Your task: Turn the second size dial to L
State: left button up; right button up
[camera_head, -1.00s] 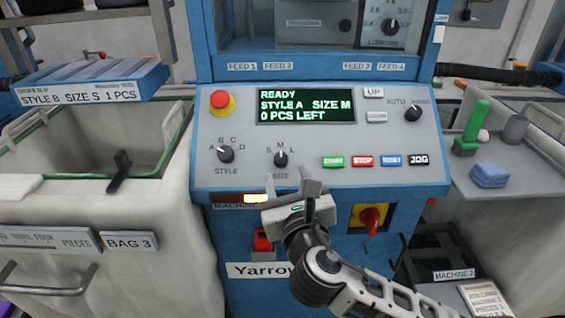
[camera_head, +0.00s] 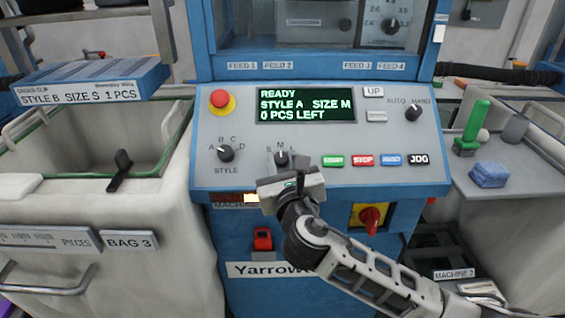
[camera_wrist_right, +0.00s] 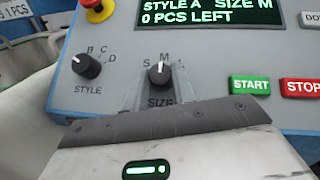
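The SIZE dial (camera_head: 281,157) is a small black knob on the grey control panel (camera_head: 310,180) of the blue machine, with marks S, M and L. In the right wrist view the SIZE dial (camera_wrist_right: 159,72) has its white pointer straight up at M. The display (camera_head: 306,105) reads READY, STYLE A, SIZE M, 0 PCS LEFT. My right gripper (camera_head: 284,166) is open at the panel. In the wrist view its fingers (camera_wrist_right: 160,88) stand on either side of the dial, and I cannot tell whether they touch it. My left gripper is out of view.
The STYLE dial (camera_head: 226,153) sits left of the SIZE dial. The green START (camera_head: 332,161) and red STOP (camera_head: 362,160) buttons are close on the right. A red emergency button (camera_head: 221,101) is at upper left, and a red-and-yellow switch (camera_head: 370,216) is below the panel.

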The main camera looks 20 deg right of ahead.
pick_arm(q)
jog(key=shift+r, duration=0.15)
pick_arm(e)
jog(key=shift+m+h, duration=0.3)
jog(key=shift+m, duration=0.1)
jog(key=m+h, duration=0.1)
jog(key=m+h+p, duration=0.1)
jog(key=shift+a+m+g, duration=0.2)
jog(key=shift+m+g, duration=0.1)
jog(key=shift+w+a+m+g+h, duration=0.1)
jog(key=shift+m+g+h, duration=0.2)
jog(key=shift+m+h, duration=0.8)
jog(key=m+g+h+p, duration=0.1)
jog(key=m+h, duration=0.1)
jog(key=m, duration=0.1)
jog(key=shift+a+g, duration=0.15)
jog(key=shift+g, duration=0.15)
jog(key=m+g+h, duration=0.1)
jog(key=m+h, duration=0.1)
jog(key=shift+w+m+p, duration=0.1)
jog(key=shift+m+p, duration=0.2)
jog(key=shift+p, duration=0.1)
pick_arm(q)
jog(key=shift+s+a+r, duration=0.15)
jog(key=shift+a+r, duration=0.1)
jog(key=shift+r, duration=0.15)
pick_arm(e)
jog(key=shift+m+g+h, duration=0.3)
jog(key=shift+m+g, duration=0.3)
